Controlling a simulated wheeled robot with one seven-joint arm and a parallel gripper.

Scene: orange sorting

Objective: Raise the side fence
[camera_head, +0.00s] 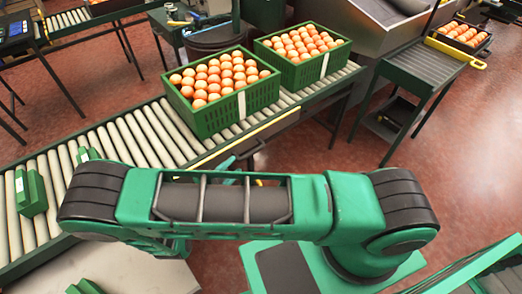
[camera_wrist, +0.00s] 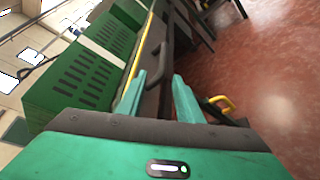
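The side fence appears as a thin yellow rail (camera_head: 252,133) along the near edge of the roller conveyor, beside the crates. It also shows in the wrist view as a yellow bar (camera_wrist: 143,50) running away from me. My gripper (camera_wrist: 159,76) is open, with its two teal fingers apart at the conveyor's near side. A dark strip of the conveyor side shows between the fingers, and I see no grip on it. In the head view my arm hides most of the gripper. A yellow handle (camera_wrist: 222,102) shows right of the fingers; whether it belongs to the fence is unclear.
Two green crates of oranges, the nearer (camera_head: 232,112) and the farther (camera_head: 312,68), stand on the conveyor (camera_head: 130,135). A side table (camera_head: 425,75) with a third crate is at right. Green boxes (camera_head: 32,190) lie at left. Red floor (camera_head: 310,160) is open right of the conveyor.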

